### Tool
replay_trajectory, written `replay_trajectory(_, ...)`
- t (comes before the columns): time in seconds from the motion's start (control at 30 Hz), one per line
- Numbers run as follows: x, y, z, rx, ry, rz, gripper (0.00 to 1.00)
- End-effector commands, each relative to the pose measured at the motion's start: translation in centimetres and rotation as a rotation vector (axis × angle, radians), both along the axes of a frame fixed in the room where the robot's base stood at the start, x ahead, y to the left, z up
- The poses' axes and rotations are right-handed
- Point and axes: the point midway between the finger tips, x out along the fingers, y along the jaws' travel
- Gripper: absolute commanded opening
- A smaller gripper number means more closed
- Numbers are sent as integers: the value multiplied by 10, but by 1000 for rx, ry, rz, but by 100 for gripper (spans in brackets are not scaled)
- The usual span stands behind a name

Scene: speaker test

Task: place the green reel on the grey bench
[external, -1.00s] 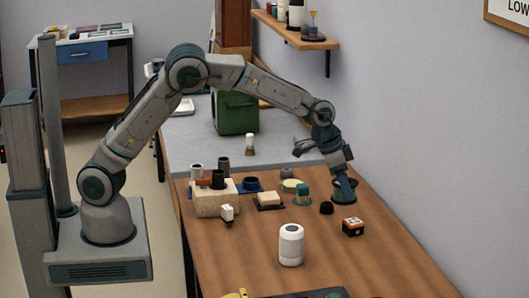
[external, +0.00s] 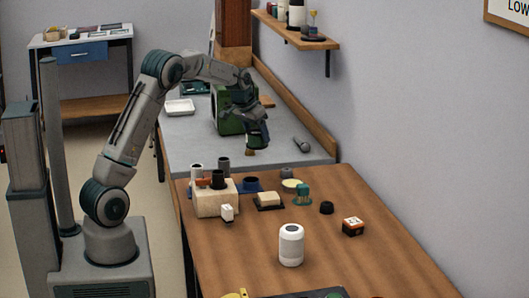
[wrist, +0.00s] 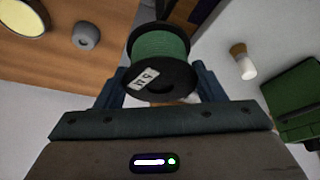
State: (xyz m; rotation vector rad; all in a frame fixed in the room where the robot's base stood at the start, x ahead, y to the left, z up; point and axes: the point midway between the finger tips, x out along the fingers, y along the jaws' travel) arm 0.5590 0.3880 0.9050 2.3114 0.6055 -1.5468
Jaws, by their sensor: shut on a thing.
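The green reel (wrist: 160,45) has black flanges and a small white label. In the wrist view it sits between the two fingers of my gripper (wrist: 162,88), which is shut on it. In the external view my gripper (external: 255,126) holds the reel (external: 257,138) over the grey bench (external: 195,140), in front of the green box. Whether the reel's underside touches the bench I cannot tell. The bench's grey top also shows in the wrist view (wrist: 40,105).
A green box (external: 228,118) stands just behind the reel. A small brush-like item (external: 250,153) is close by and partly hidden; it also shows in the wrist view (wrist: 243,62). A dark grey cylinder (external: 302,145) lies to the right. The bench's front left is clear.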

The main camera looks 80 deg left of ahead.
Motion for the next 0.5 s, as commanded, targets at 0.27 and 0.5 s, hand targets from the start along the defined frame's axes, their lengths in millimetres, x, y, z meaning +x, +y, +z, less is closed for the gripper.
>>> replay_trajectory(0.27, -88, 90, -5, 7, 1, 193, 37)
replay_trajectory(0.5, -123, 118, -5, 11, 2, 263, 37)
